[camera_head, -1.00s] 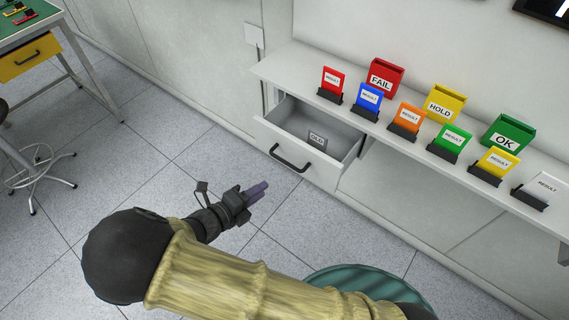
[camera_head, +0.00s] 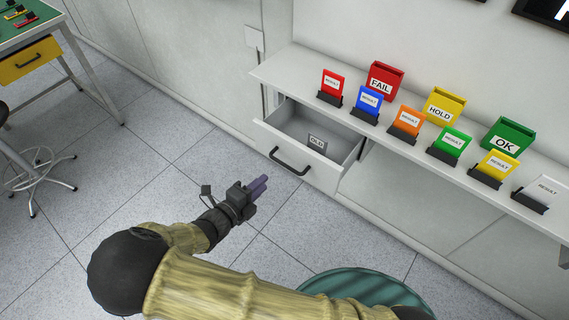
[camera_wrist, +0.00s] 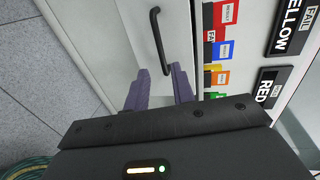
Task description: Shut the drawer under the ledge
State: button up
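The white drawer (camera_head: 305,172) under the ledge (camera_head: 400,132) stands pulled out, with its grey inside showing. A small label reading OLD (camera_head: 317,141) is inside it. Its front has a black bar handle (camera_head: 290,161), which also shows in the wrist view (camera_wrist: 159,40). My gripper (camera_head: 260,184) is in front of the drawer, to the lower left of the handle in the head view and apart from it. In the wrist view its two purple fingers (camera_wrist: 160,76) point toward the handle with an empty gap between them.
The ledge holds several coloured RESULT cards on black stands and three bins: FAIL (camera_head: 382,82), HOLD (camera_head: 444,104) and OK (camera_head: 507,136). A green-topped bench (camera_head: 42,22) and a stool (camera_head: 40,178) stand at left. The floor before the drawer is clear.

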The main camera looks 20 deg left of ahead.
aim_at(284, 164)
jog(key=x, duration=1.1)
jog(key=shift+w+d+p, duration=0.2)
jog(key=shift+w+p, duration=0.1)
grip_shut()
